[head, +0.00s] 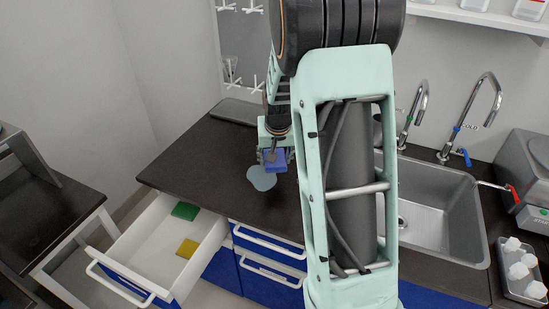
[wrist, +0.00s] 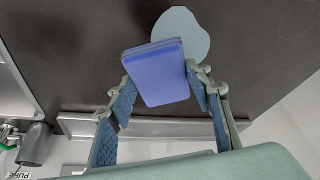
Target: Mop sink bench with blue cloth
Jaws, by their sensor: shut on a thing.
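The blue cloth (head: 275,160) is a flat block held in my gripper (head: 272,156) above the dark sink bench (head: 185,158). In the wrist view the blue cloth (wrist: 157,75) sits between the two fingers of my gripper (wrist: 160,85). A light blue puddle (head: 261,178) lies on the bench just below and in front of the cloth. The puddle (wrist: 182,32) shows partly behind the cloth in the wrist view. I cannot tell whether the cloth touches the bench. My arm hides part of the bench and sink.
An open white drawer (head: 150,245) at the left front holds a green cloth (head: 185,211) and a yellow cloth (head: 187,249). A metal sink (head: 440,215) with taps is at the right. A tray of bottles (head: 522,270) stands beyond it. The bench left of the puddle is clear.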

